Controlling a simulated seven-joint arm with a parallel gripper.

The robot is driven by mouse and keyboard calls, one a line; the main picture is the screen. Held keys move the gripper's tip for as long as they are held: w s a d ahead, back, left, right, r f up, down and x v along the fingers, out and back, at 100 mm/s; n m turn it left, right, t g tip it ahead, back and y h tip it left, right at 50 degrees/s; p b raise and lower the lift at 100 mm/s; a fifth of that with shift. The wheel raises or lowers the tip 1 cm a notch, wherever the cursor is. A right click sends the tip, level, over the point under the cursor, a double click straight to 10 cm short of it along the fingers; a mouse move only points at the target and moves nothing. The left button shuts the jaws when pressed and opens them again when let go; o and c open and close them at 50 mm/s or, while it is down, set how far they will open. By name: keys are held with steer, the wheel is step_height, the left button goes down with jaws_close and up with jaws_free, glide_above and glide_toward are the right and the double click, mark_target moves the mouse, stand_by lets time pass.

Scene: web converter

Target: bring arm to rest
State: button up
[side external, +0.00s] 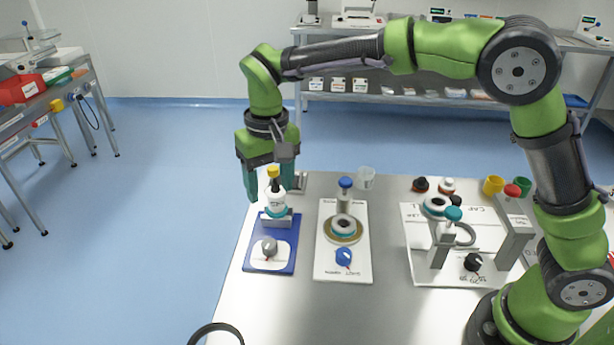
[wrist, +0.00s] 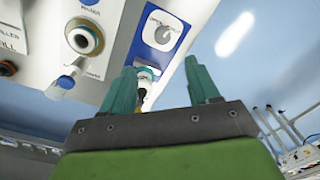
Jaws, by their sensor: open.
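My gripper (side external: 268,178) hangs at the left end of the table, its teal fingers pointing down and spread apart. A small white bottle with a yellow top (side external: 274,196) stands upright on the blue-based station, close beside and partly between the fingers in the side view. In the wrist view my gripper (wrist: 168,85) is open, and the bottle (wrist: 147,77) shows partly behind its near edge, between the fingers. I cannot tell whether any finger touches it. My arm arches over the table from its base at the right.
The blue-based station (side external: 285,260) has a grey knob. A white station (side external: 328,268) with a blue knob stands beside it, and a larger white station (side external: 420,262) stands to the right. A clear cup (side external: 366,178) and several coloured caps stand at the back. The table's front middle is clear.

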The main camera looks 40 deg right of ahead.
steer(key=s+d+r+m+t, duration=0.1)
steer(key=s+d+r+t, duration=0.2)
steer(key=s+d, duration=0.5)
steer(key=s+d+r+m+t+y, duration=0.1)
steer(key=s+d+r+t, duration=0.2)
steer(key=s+d, duration=0.6)
steer(key=shift+s+r+t+y, duration=0.25)
steer(key=shift+s+t, duration=0.25)
steer(key=shift+s, duration=1)
